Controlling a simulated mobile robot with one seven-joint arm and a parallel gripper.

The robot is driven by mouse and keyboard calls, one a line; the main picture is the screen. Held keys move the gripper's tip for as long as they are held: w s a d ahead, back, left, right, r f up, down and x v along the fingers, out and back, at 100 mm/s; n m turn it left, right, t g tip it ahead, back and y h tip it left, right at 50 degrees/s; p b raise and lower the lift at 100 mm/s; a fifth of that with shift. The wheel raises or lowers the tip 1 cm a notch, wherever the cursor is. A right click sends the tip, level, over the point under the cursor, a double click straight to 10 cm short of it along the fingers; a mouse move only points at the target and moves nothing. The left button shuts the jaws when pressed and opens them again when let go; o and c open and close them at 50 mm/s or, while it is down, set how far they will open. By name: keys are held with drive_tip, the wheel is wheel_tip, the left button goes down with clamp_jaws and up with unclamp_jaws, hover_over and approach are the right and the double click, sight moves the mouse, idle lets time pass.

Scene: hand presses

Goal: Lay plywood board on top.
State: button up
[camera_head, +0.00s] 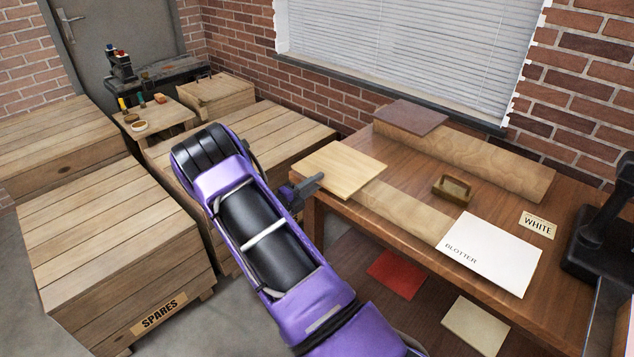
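A pale, square plywood board (345,165) is at the left end of the wooden table, with its left corner out past the table edge. My gripper (316,181) is at the board's front-left edge, and a dark finger overlaps that edge in the picture. The other finger is hidden, so I cannot tell whether the gripper is open or shut on the board. Whether the board rests on the table or is slightly raised is also unclear. A light wood strip (405,213) runs from beside the board to a white sheet marked BLOTTER (490,254).
A brown square board (410,117) lies on a long wood panel (470,160) at the table's back. Red (398,272) and cream (475,325) sheets lie below. Crates (120,260) stand left.

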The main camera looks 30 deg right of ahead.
clamp_jaws()
wheel_tip(320, 180, up, 3)
drive_tip(key=p, duration=0.2)
drive_tip(key=shift+r+p, duration=0.2)
drive_tip(key=shift+p, duration=0.2)
drive_tip(key=shift+f, duration=0.2)
drive_tip(key=r+p+v, duration=0.3)
drive_tip(key=v, duration=1.9)
drive_tip(key=shift+p, duration=0.4)
